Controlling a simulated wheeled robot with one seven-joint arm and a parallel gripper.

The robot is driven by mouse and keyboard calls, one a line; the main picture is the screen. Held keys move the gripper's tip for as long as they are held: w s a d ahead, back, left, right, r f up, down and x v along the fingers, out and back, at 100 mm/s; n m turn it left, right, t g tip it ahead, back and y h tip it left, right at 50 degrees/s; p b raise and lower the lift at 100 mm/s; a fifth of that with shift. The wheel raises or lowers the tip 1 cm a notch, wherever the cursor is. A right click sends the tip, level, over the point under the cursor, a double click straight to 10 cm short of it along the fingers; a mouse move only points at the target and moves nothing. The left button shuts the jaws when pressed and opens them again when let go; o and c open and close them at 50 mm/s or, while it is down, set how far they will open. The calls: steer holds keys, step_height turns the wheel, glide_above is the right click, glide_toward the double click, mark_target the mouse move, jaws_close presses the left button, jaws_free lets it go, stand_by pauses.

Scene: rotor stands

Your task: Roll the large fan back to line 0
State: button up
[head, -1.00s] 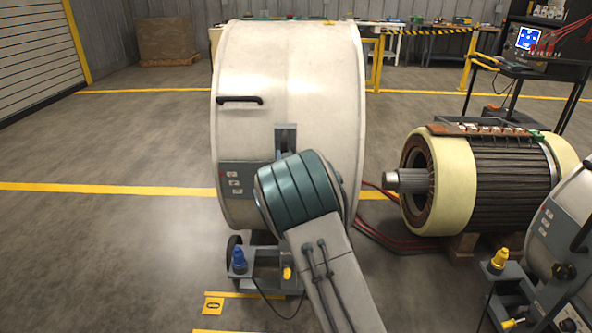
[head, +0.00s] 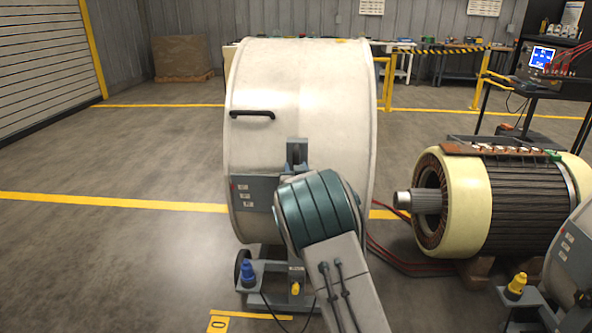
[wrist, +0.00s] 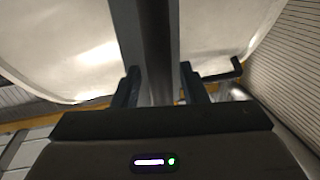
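The large fan (head: 265,95) is a big off-white drum standing upright on a grey wheeled stand (head: 268,298). It has a black side handle (head: 252,114) and a grey bracket (head: 297,153) on its rim. In the wrist view my gripper (wrist: 160,88) has its two dark fingers on either side of a grey upright bar (wrist: 158,50) on the fan, with no clear gap. The line 0 floor mark (head: 218,324), a yellow tag beside a short yellow strip, lies in front of the stand.
A cream-ended motor rotor (head: 465,205) stands right of the fan, with red cables (head: 405,262) on the floor between them. A second, smaller drum unit (head: 572,265) is at the right edge. The floor left of the fan is clear.

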steer(key=s+d, duration=0.1)
steer(key=s, duration=1.2)
steer(key=shift+s+d, duration=0.35)
